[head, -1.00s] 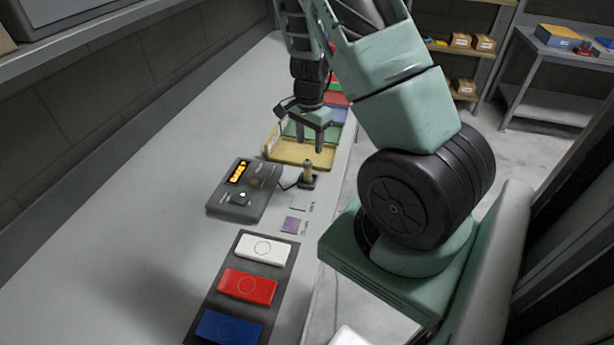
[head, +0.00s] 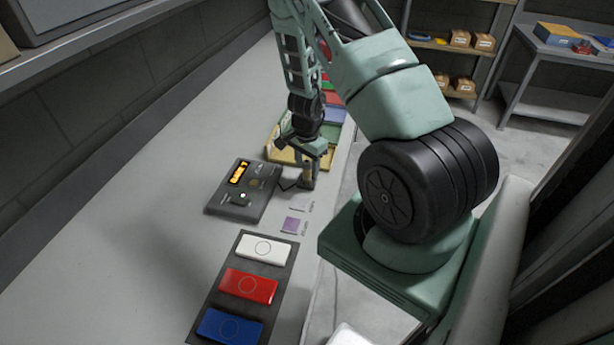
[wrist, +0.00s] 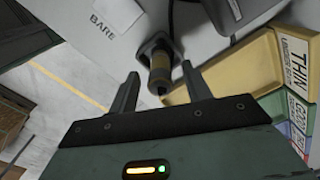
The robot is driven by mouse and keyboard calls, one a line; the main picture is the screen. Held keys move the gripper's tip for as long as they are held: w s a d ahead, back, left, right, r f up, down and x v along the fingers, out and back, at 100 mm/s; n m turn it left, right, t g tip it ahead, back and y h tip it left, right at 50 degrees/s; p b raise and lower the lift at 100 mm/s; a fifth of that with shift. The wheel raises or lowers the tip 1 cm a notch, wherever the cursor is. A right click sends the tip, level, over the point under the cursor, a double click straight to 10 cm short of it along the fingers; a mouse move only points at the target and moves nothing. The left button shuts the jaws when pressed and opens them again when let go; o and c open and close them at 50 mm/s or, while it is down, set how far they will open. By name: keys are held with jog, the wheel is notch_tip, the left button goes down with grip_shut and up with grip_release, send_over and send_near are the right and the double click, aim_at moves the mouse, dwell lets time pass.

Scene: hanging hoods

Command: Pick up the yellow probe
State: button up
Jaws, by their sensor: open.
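The yellow probe (wrist: 160,72) stands in a small dark holder (wrist: 157,45) in the wrist view, with a dark cable running from it. In the head view the probe (head: 308,171) is mostly hidden by my gripper. My gripper (wrist: 160,82) is open, with one finger on each side of the probe. I cannot tell whether either finger touches it. In the head view my gripper (head: 310,168) points down over the holder near the table's right edge.
A grey meter box (head: 243,190) with an orange display stands left of the probe. A yellow tray (head: 284,156) lies just behind. White (head: 264,248), red (head: 248,286) and blue (head: 229,325) blocks lie on a dark strip in front. The table's left side is clear.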

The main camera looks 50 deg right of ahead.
grip_shut()
